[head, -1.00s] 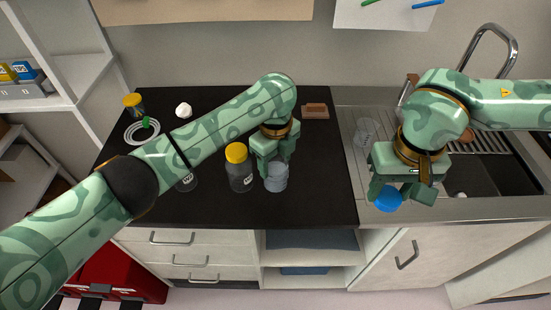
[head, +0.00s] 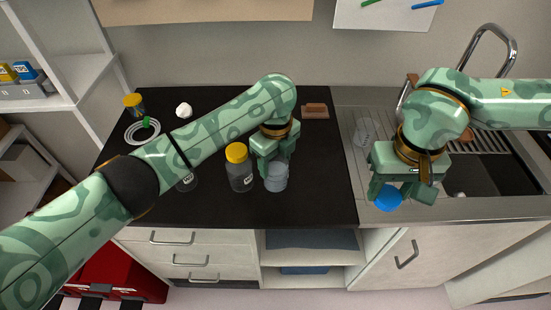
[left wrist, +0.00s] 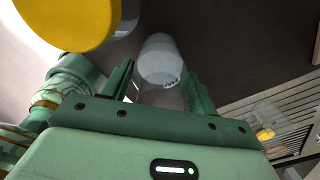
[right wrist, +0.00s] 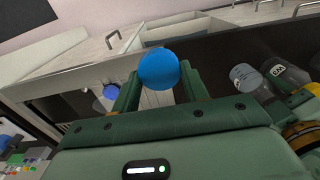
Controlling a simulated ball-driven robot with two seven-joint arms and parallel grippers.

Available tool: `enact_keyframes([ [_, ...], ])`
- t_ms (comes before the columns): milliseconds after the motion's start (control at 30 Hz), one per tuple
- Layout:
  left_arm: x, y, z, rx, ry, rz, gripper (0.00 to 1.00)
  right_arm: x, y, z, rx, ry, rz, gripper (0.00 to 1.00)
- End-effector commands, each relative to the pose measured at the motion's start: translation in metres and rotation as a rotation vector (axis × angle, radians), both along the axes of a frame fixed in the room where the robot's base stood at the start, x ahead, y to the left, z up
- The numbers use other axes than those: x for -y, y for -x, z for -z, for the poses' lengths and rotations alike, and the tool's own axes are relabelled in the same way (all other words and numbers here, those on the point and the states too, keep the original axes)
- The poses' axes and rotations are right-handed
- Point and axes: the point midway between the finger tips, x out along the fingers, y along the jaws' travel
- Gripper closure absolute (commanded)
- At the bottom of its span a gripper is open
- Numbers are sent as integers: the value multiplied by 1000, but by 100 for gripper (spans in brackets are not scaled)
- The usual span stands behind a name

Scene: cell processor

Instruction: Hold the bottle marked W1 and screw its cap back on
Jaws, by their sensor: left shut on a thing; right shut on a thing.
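A clear greyish open-topped bottle (head: 276,178) stands upright near the front edge of the black counter. My left gripper (head: 273,163) is shut on it from behind. The bottle also shows between the fingers in the left wrist view (left wrist: 161,62); its small dark marking is too small to read. My right gripper (head: 398,192) is shut on a blue cap (head: 388,198), held near the sink unit's front edge, to the right of the bottle and apart from it. The cap shows between the fingertips in the right wrist view (right wrist: 158,68).
A yellow-capped labelled bottle (head: 239,168) stands close left of the held bottle. Another clear bottle (head: 188,182) is partly hidden under my left arm. A brown block (head: 315,111) sits behind. Counter between bottle and cap is clear.

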Motion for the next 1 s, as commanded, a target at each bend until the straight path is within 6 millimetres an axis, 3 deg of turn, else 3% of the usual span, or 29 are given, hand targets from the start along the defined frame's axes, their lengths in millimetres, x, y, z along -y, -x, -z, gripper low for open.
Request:
enact_keyframes([
  [133, 0, 1, 3, -5, -1, -1, 86, 0, 0, 0, 0, 0, 0, 78],
  [167, 0, 1, 3, -5, -1, -1, 86, 0, 0, 0, 0, 0, 0, 64],
  [200, 0, 1, 3, -5, -1, -1, 86, 0, 0, 0, 0, 0, 0, 75],
  [267, 0, 1, 3, -5, -1, -1, 86, 0, 0, 0, 0, 0, 0, 78],
  [300, 0, 1, 3, -5, -1, -1, 86, 0, 0, 0, 0, 0, 0, 64],
  [367, 0, 2, 3, -6, -1, -1, 86, 0, 0, 0, 0, 0, 0, 78],
  [400, 0, 2, 3, -6, -1, -1, 86, 0, 0, 0, 0, 0, 0, 78],
  [433, 0, 2, 3, -6, -1, -1, 33, 0, 0, 0, 0, 0, 0, 78],
  [500, 0, 1, 3, -5, -1, 0, 16, 0, 0, 0, 0, 0, 0, 78],
  [833, 0, 0, -3, -1, 0, 0, 16, 0, 0, 0, 0, 0, 0, 78],
  [1000, 0, -1, -30, 2, 1, 1, 16, 0, 0, 0, 0, 0, 0, 78],
])
